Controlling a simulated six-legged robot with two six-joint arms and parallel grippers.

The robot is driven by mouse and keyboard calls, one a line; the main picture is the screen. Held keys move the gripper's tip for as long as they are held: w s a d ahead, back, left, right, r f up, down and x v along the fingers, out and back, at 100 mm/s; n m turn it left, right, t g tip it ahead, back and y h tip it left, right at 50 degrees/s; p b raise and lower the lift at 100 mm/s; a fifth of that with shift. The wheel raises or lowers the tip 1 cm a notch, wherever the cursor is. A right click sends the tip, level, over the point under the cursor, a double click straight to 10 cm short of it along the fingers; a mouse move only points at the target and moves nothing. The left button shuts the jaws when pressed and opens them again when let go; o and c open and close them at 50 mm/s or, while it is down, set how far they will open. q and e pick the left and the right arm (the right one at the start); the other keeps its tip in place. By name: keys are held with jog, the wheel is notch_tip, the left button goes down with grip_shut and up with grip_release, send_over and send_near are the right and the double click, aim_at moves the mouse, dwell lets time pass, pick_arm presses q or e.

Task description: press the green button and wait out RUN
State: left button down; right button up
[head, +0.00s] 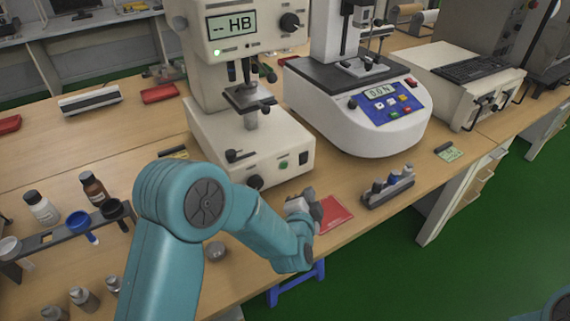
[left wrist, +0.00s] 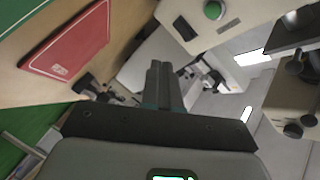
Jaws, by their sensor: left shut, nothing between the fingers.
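The green button (head: 283,165) is on the front face of the cream hardness tester (head: 262,150), beside a black switch. The tester's display (head: 231,25) reads "-- HB", and a small green lamp glows below it. My left gripper (head: 306,202) is in front of the tester, to the right of and nearer than the button, apart from it. In the left wrist view the button (left wrist: 213,10) is at the top, right of my closed fingers (left wrist: 160,68), which hold nothing. My right gripper is not in view.
A red booklet (head: 333,214) lies under and beside my left gripper. A small rack (head: 388,187) stands to its right, near the table's front edge. A white force tester (head: 375,135) reading "0.0 N" stands at the right. Bottles and a holder are at the left.

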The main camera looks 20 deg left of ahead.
aim_at(284, 166)
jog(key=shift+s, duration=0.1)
pick_arm(q)
jog(key=shift+w+a+r, duration=0.1)
jog(key=shift+w+a, duration=0.05)
jog(key=shift+a, duration=0.15)
jog(key=w+a, duration=0.4)
jog(key=a, duration=0.1)
jog(key=shift+w+a, duration=0.1)
jog(key=shift+a, duration=0.05)
jog(key=shift+w+a, duration=0.4)
jog(key=shift+a, duration=0.1)
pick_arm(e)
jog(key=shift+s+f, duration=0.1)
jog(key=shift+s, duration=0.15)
pick_arm(q)
jog(key=shift+w+a, duration=0.1)
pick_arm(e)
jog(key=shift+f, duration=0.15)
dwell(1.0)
pick_arm(q)
jog(key=shift+w+a+b, duration=0.1)
jog(key=shift+b, duration=0.25)
jog(key=shift+w+a, duration=0.1)
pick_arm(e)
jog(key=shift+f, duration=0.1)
